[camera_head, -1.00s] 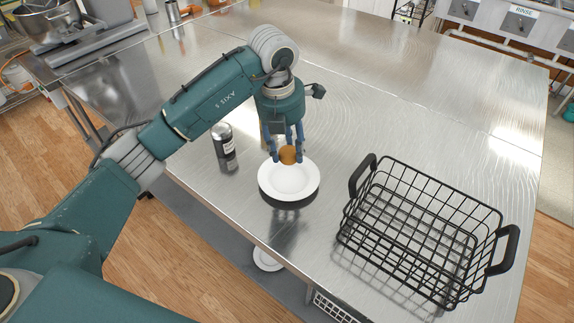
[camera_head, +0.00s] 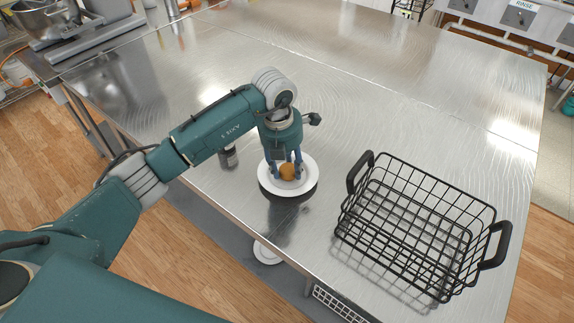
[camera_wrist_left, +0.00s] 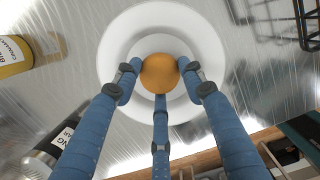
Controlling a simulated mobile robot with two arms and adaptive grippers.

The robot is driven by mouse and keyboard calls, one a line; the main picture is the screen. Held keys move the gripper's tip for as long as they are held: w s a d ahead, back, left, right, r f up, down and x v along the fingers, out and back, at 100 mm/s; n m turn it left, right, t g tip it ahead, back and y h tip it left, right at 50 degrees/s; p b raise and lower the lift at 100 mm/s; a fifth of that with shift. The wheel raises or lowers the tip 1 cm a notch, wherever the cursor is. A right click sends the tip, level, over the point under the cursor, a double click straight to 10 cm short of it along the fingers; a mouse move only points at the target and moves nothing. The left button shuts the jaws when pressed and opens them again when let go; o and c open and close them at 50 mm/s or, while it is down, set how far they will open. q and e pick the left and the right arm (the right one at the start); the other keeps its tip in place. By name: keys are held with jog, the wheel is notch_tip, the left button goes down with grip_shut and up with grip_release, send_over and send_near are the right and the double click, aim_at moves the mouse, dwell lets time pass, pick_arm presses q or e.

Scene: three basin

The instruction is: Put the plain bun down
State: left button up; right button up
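The plain bun (camera_head: 287,172) is a small round orange-brown thing, low over the middle of a white plate (camera_head: 268,187) on the steel table. My left gripper (camera_head: 288,174) points down over the plate with its blue fingers around the bun. In the left wrist view the bun (camera_wrist_left: 159,73) sits between the three fingertips (camera_wrist_left: 160,82), which look closed on it, with the plate (camera_wrist_left: 118,45) behind. I cannot tell whether the bun touches the plate. My right gripper is not in view.
A black wire basket (camera_head: 420,225) stands right of the plate. A dark labelled bottle (camera_head: 229,158) is left of the plate, partly hidden by my left arm. A yellow-labelled bottle (camera_wrist_left: 14,55) shows in the left wrist view. The table behind the plate is clear.

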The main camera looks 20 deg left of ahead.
aim_at(283, 172)
pick_arm(q)
jog(key=o, duration=0.4)
jog(key=shift+r, duration=0.45)
notch_tip(283, 172, up, 11)
jog(key=s+b, duration=0.1)
jog(key=b, duration=0.2)
jog(key=shift+s+a+r, duration=0.15)
jog(key=shift+s+a, duration=0.15)
jog(key=shift+a, duration=0.05)
